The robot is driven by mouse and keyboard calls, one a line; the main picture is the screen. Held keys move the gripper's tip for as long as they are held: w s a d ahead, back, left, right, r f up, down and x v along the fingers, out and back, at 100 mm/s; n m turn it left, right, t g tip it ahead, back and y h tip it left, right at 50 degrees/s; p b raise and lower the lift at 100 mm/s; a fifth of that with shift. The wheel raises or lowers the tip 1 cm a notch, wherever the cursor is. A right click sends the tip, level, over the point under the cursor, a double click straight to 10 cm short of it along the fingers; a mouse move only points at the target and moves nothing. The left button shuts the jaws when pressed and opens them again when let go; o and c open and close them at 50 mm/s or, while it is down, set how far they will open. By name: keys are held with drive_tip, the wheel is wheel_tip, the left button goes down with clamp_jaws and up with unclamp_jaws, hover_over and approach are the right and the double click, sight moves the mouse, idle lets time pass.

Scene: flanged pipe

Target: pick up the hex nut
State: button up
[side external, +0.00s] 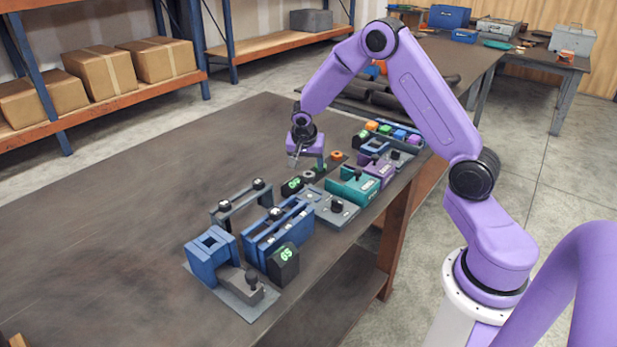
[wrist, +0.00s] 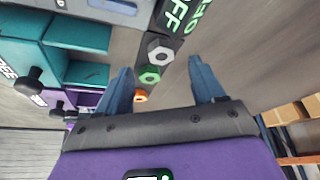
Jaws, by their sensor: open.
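A grey hex nut (wrist: 152,47) with a dark hole shows in the wrist view, on a dark strip in line with a green ring-shaped piece (wrist: 150,76) and an orange one (wrist: 141,97). In the side view the grey nut (side external: 308,173) is small, close to my gripper (side external: 307,162).
A dark block with green lettering (wrist: 175,12) stands beside the nut. Teal housings (wrist: 82,32) with black knobs are to the left in the wrist view. Blue frames (side external: 278,237) and a grey plate with a knob (side external: 330,208) are nearby. The table's left side (side external: 130,235) is largely clear.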

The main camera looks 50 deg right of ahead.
sight(308, 175)
drive_tip(key=shift+x, duration=2.6)
drive_tip(key=c, duration=1.2)
